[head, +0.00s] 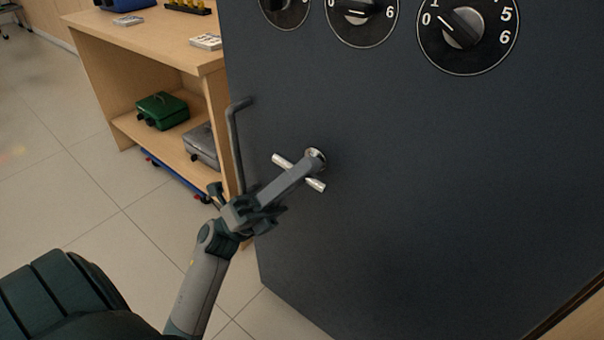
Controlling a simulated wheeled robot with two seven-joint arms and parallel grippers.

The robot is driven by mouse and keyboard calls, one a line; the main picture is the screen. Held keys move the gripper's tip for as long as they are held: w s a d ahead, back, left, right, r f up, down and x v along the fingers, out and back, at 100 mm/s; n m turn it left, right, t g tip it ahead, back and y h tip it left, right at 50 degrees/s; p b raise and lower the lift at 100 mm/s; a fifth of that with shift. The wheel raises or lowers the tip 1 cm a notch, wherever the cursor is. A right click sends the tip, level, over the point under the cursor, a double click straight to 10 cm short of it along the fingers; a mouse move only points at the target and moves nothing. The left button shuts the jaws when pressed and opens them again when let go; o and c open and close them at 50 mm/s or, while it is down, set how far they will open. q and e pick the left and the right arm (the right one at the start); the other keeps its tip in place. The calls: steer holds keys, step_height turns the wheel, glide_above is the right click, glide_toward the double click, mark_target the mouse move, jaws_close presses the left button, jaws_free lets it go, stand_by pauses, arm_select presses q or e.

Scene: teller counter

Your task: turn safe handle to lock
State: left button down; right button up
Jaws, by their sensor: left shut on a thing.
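The dark safe door (420,200) fills the right side of the head view. The safe handle (288,182) has a silver hub, a short silver crossbar and a longer grey arm slanting down to the left. My left gripper (258,208) is shut on the lower end of that grey arm; its jaws partly hide the end. A bent grey pull bar (236,145) stands on the door's left edge, just above and behind my gripper. My right gripper is not in view.
Three numbered dials (468,32) sit along the door's top. A wooden counter (140,40) with a shelf stands behind on the left. A green cash box (162,110) and a grey box (203,146) are on the shelf. Tiled floor (90,210) at left is clear.

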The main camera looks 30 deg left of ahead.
arm_select(q)
steer(key=shift+n+t+y, duration=0.5)
steer(key=shift+n+t, duration=0.6)
steer(key=shift+t, duration=0.1)
steer(key=c, duration=2)
jaws_free()
steer(key=v, duration=1.7)
steer(key=shift+s+f, duration=0.1)
steer(key=shift+f, duration=0.1)
steer(key=shift+a, duration=0.1)
